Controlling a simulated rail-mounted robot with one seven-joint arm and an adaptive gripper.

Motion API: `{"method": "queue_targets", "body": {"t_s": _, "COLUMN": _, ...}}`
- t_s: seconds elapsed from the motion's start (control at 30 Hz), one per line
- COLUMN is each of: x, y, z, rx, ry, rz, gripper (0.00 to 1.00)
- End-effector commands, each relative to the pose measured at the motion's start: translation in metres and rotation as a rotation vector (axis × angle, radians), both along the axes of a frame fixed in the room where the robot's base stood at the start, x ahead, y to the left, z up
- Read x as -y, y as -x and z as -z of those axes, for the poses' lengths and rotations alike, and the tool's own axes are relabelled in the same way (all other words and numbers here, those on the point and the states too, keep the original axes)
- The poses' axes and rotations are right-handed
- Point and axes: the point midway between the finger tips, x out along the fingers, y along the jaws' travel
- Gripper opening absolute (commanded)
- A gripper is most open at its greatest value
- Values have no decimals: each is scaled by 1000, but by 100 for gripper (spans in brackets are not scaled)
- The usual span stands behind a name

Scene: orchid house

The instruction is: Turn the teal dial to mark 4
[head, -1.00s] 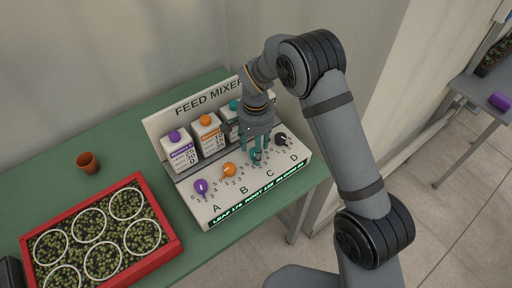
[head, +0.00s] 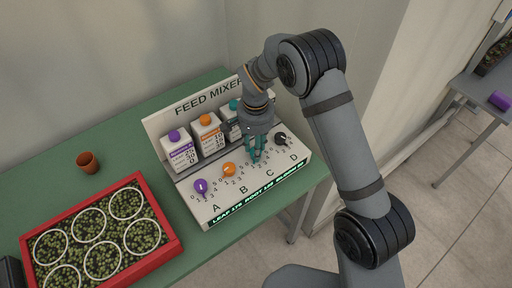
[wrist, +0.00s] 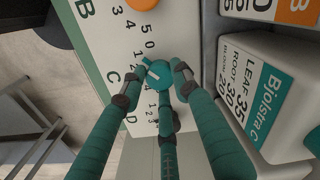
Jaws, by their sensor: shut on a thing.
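The teal dial (wrist: 160,75) sits at C on the white sloped panel of the feed mixer (head: 212,212). In the wrist view it lies between the teal fingertips of my gripper (wrist: 156,83), with a pale pointer line on its top towards the left. My gripper is shut on it. In the head view my gripper (head: 256,152) points down over C, and its teal fingers mostly hide the dial. Fingers cover part of the scale around C, so I cannot tell which mark the pointer meets.
The purple dial (head: 201,187), orange dial (head: 229,170) and black dial (head: 281,139) stand on the same panel. Cartons, including a teal-labelled one (wrist: 262,95), stand close behind. A red tray (head: 172,238) of seedlings and a brown pot (head: 88,162) are on the green bench (head: 120,136).

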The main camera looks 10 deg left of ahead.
Motion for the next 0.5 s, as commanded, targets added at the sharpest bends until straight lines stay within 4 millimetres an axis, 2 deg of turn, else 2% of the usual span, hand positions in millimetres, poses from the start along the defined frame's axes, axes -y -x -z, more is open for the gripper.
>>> {"method": "queue_targets", "body": {"t_s": 0.27, "x": -1, "y": -1, "z": 1, "rx": 2, "ry": -1, "rz": -85, "gripper": 4}}
{"method": "queue_targets", "body": {"t_s": 0.5, "x": -1, "y": -1, "z": 1, "rx": 2, "ry": -1, "rz": -266, "gripper": 4}}
